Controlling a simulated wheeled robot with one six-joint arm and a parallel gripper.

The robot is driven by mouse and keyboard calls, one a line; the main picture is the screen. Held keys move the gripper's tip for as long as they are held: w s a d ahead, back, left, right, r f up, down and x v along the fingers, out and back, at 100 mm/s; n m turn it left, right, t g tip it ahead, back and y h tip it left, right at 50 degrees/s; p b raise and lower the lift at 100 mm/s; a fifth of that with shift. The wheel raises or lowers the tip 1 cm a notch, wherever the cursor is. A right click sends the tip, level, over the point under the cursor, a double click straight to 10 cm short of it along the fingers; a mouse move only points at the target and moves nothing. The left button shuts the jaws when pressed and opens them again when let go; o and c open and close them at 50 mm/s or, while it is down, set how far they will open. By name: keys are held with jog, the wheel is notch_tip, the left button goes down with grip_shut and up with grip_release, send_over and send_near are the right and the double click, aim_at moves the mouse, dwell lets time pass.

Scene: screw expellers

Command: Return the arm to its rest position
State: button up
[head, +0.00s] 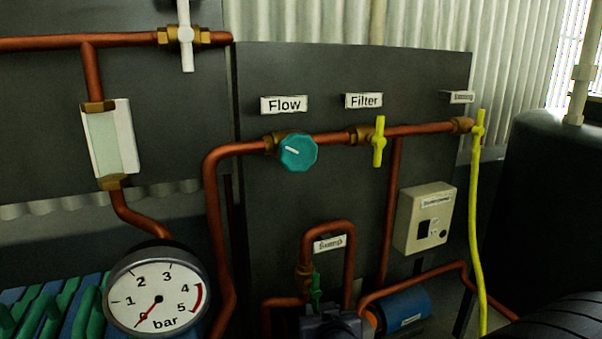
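My gripper does not show in the head view, and no part there is surely my arm. A dark panel (350,85) carries copper pipes and valves. A round teal knob (298,152) sits below the Flow label (284,104), its white mark slanting. A yellow-handled valve (379,141) stands upright below the Filter label (364,100). Another yellow handle (479,127) stands upright at the panel's right edge. A white valve handle (185,35) stands upright at top left. A green handle (316,289) is low by the Sump label (330,243).
A pressure gauge (157,297) reads near 0 bar at lower left. A grey switch box (424,217) is on the panel. A yellow hose (475,230) hangs at its right. A blue cylinder (405,308) lies low. A large dark tank (545,200) stands at right.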

aim_at(314, 297)
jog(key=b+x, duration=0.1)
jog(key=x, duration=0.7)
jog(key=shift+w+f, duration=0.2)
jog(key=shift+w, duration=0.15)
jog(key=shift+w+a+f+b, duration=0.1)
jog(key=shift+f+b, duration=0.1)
jog(key=shift+b, duration=0.5)
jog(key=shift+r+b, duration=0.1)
jog(key=shift+b, duration=0.35)
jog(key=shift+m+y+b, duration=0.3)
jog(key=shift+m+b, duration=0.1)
jog(key=shift+b, duration=0.85)
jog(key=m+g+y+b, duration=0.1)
jog(key=b, duration=0.7)
jog(key=shift+b, duration=0.3)
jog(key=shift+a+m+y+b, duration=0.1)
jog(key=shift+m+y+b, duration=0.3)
jog(key=shift+b, duration=0.85)
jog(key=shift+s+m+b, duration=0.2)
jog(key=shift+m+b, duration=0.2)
jog(key=shift+b, duration=0.15)
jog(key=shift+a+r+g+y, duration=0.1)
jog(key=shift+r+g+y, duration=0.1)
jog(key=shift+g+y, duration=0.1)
